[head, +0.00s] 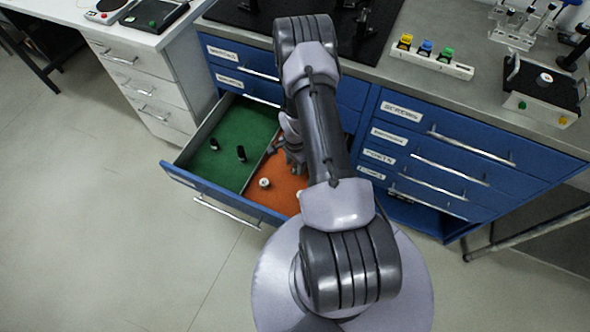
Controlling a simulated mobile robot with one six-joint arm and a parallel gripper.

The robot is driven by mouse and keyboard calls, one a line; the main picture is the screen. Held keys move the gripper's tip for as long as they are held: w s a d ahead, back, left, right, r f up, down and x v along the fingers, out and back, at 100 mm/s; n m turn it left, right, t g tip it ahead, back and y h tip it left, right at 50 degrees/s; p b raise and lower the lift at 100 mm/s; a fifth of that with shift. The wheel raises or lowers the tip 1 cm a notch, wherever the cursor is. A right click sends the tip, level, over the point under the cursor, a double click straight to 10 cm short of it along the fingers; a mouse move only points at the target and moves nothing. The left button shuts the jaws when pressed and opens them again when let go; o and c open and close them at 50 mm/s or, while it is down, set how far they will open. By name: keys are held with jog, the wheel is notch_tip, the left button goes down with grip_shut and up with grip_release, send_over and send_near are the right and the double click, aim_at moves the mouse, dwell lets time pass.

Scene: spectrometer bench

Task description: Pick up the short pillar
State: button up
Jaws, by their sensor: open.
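An open drawer (226,196) holds a green-lined compartment (220,168) on the left and an orange-lined one (284,188) on the right. Two dark upright posts stand on the green: one (214,144) farther left, and one (241,153) nearer the divider. The left one looks a little shorter, but I cannot tell surely which is the short pillar. My gripper (280,148) is open above the drawer, to the right of both posts and apart from them, near the divider. My arm hides part of the orange compartment.
A small whitish round part (264,183) sits on the orange lining. Blue drawer fronts (430,165) flank the open drawer on the right. The bench top (450,95) above carries a white rack (432,64) and instruments. The floor at left is clear.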

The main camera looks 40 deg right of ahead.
jog(key=shift+r, duration=0.1)
jog(key=shift+c, duration=0.5)
grip_shut()
